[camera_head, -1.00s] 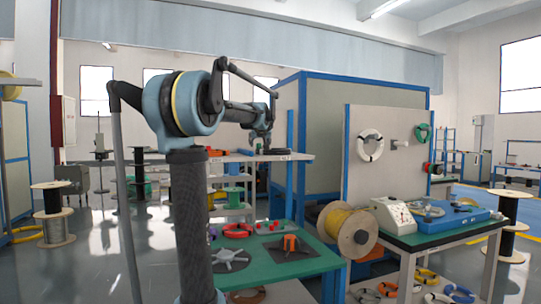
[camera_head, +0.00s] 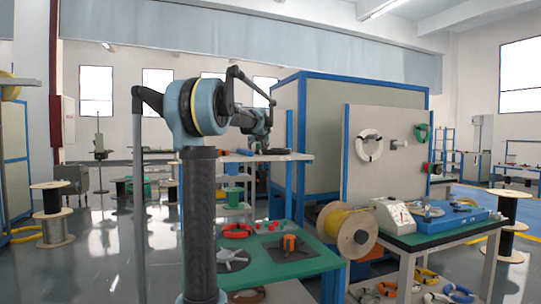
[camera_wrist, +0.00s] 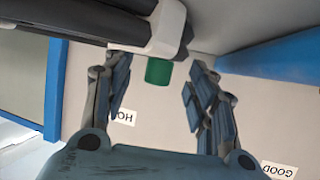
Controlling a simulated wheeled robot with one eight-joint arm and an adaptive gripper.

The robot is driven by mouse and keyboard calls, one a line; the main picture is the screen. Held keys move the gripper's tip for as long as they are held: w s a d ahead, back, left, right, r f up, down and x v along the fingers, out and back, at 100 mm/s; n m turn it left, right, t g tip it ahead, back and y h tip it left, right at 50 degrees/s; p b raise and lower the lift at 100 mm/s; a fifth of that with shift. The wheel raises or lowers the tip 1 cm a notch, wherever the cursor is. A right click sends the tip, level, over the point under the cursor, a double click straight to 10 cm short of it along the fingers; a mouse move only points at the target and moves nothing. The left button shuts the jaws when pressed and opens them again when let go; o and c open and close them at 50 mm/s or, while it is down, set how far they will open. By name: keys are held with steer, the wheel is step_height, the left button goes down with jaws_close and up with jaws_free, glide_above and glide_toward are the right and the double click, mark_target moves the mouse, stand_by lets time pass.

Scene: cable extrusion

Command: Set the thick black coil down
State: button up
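A small dark, flat shape (camera_head: 275,151) lies on the top of the shelf behind the green table in the head view. It may be the thick black coil, but it is too small to be sure. My gripper is partly hidden by my arm at that shelf in the head view. In the wrist view, my gripper (camera_wrist: 158,95) has its two fingers well apart, with nothing held between them. No black coil can be made out in the wrist view.
Red and blue items lie on the shelf top (camera_head: 300,156), left of the dark shape. A green table (camera_head: 315,262) with a red coil (camera_head: 238,230) stands in front.

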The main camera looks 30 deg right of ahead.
jaws_close()
